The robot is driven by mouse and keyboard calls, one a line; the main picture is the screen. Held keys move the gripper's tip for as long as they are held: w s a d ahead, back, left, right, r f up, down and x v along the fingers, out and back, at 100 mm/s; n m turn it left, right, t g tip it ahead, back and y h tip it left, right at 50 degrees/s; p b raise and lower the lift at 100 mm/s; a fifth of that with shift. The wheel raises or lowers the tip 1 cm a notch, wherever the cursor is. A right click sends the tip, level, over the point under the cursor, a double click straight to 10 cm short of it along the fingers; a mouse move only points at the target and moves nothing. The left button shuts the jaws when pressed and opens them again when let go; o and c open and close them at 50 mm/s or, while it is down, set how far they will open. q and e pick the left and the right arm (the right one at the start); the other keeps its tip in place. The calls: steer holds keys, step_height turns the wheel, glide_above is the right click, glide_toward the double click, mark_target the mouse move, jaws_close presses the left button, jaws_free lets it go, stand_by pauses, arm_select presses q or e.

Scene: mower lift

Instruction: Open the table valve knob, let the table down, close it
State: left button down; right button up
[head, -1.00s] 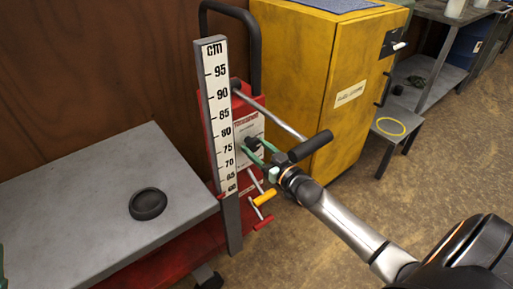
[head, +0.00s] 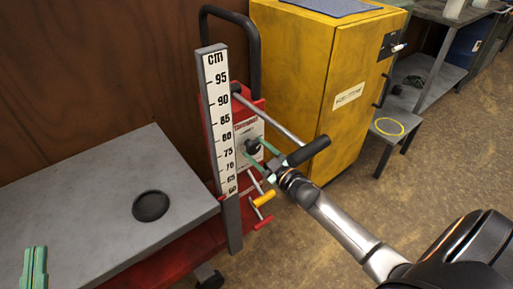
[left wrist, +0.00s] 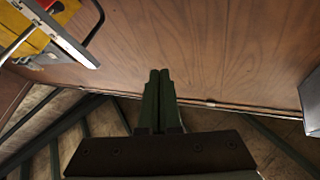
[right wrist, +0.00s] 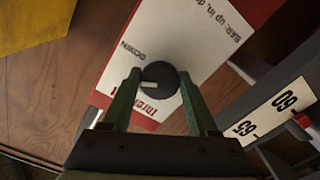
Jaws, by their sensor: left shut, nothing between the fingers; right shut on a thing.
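The black valve knob (head: 252,146) is on the white label panel of the red lift, beside the cm scale. In the right wrist view the round knob (right wrist: 160,80) with a pale mark sits between my right gripper's green fingers (right wrist: 158,90). My right gripper (head: 258,155) is shut on it. The grey lift table (head: 95,195) is at left, its corner by the low end of the scale (head: 220,125). My left gripper (head: 34,268) is shut and empty over the table's near left; its closed fingers (left wrist: 157,95) show in the left wrist view.
A black round dish-like object (head: 151,206) lies on the table. A bar with a black grip (head: 308,151) sticks out close to my right gripper. Yellow (head: 264,198) and red (head: 263,222) T-handles are below. A yellow cabinet (head: 305,75) stands behind.

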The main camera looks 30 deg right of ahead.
steer(key=n, duration=0.3)
steer(key=shift+n, duration=0.4)
steer(key=shift+n+p, duration=0.3)
steer(key=shift+n, duration=2.6)
arm_select(q)
steer(key=shift+w+f+n+y+b, duration=0.25)
steer(key=shift+f+n+y+b, duration=0.05)
steer(key=shift+f, duration=0.2)
arm_select(e)
steer(key=shift+r+n, duration=0.1)
steer(key=shift+n, duration=1.1)
steer(key=o, duration=1.4)
steer(key=shift+c, duration=0.2)
arm_select(q)
steer(key=shift+f, duration=0.15)
